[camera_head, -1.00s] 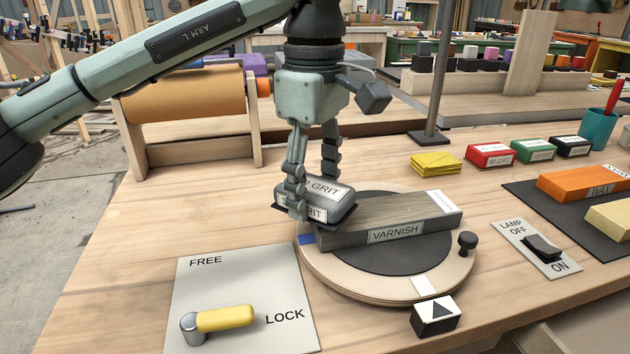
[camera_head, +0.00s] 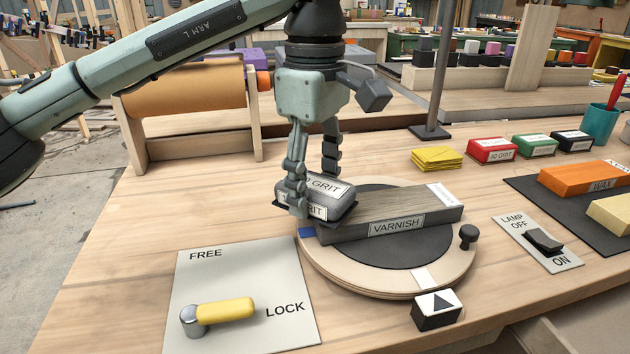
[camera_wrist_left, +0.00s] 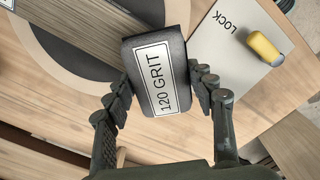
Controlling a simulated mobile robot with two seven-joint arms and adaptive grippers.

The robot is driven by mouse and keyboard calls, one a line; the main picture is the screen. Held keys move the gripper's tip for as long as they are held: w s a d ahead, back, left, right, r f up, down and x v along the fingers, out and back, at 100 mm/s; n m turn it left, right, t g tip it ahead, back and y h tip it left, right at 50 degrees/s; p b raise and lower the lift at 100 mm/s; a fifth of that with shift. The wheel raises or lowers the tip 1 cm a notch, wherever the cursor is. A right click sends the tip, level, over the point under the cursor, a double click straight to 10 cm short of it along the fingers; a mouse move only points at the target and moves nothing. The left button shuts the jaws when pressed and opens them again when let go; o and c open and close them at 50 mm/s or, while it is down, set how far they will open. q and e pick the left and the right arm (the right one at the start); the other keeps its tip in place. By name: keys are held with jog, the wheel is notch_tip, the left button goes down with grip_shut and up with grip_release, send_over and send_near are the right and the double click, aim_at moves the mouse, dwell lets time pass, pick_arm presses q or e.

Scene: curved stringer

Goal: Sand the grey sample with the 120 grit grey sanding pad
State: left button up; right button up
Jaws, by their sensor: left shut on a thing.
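The grey sample (camera_head: 390,222) is a long block with a VARNISH label, lying on the round turntable (camera_head: 430,262); it also shows in the left wrist view (camera_wrist_left: 88,35). My left gripper (camera_head: 314,190) is shut on the grey sanding pad (camera_head: 338,205), one finger on each side. The pad's 120 GRIT label reads clearly in the left wrist view (camera_wrist_left: 158,62). The pad is at the sample's left end, overlapping it in the head view. Whether its underside touches the sample is hidden. My right gripper is out of view.
A yellow lever (camera_head: 225,310) on a FREE/LOCK plate points toward LOCK. A block with a black triangle (camera_head: 437,310) stands at the turntable's front edge. A lamp switch (camera_head: 543,240), red (camera_head: 492,151) and green (camera_head: 535,146) grit pads and yellow sheets (camera_head: 437,158) lie to the right.

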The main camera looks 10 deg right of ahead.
pick_arm(q)
jog(key=shift+f+b, duration=0.55)
jog(key=shift+f, duration=0.3)
jog(key=shift+d, duration=0.1)
